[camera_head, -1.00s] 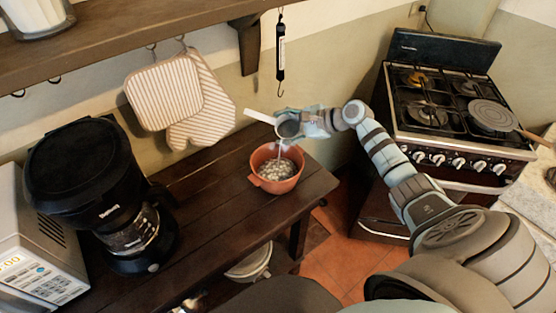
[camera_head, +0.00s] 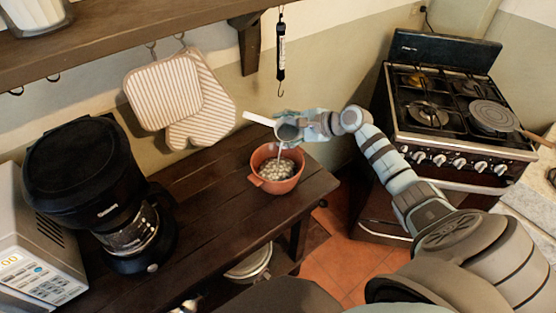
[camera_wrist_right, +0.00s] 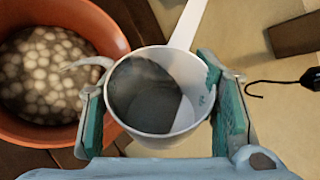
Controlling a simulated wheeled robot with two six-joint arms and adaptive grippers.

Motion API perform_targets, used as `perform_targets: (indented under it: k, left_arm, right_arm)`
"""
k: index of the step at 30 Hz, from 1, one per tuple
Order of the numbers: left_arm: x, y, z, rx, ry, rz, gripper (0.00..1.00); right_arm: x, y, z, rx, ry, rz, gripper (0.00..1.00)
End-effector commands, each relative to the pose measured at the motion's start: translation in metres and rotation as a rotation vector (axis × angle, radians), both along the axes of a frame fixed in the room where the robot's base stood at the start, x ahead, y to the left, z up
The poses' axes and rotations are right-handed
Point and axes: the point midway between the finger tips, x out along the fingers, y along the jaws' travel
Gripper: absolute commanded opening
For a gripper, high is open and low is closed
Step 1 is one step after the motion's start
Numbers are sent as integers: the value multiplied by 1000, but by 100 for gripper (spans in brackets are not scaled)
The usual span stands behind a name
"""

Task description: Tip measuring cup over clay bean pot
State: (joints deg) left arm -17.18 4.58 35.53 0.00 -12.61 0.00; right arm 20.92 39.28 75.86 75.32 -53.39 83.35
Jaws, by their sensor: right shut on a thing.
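A white measuring cup (camera_wrist_right: 192,75) with a long flat handle is between the green-padded fingers of my right gripper (camera_wrist_right: 161,112), which is shut on it. In the head view the measuring cup (camera_head: 287,132) hangs tilted just above the clay bean pot (camera_head: 262,181), with my right gripper (camera_head: 305,124) at its right. A thin pale stream runs from the cup's lip down into the pot. The wrist view shows the stream leaving on the side of the orange-brown pot (camera_wrist_right: 105,28), which holds pale beans in liquid. Some grey liquid shows inside the cup. My left gripper is not in view.
The pot stands near the right end of the dark wooden table (camera_head: 205,217). A black coffee maker (camera_head: 85,170) stands at the left. A hanging scale (camera_head: 281,50) with a hook hangs behind the cup. A stove (camera_head: 450,110) is at the right.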

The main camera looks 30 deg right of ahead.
Motion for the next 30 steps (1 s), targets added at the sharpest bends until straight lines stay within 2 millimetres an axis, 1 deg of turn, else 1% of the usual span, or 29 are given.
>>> perform_targets:
  k: [30]
  left_arm:
    - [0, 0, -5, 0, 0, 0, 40]
  right_arm:
    - [0, 2, 4, -94, -52, 1, 21]
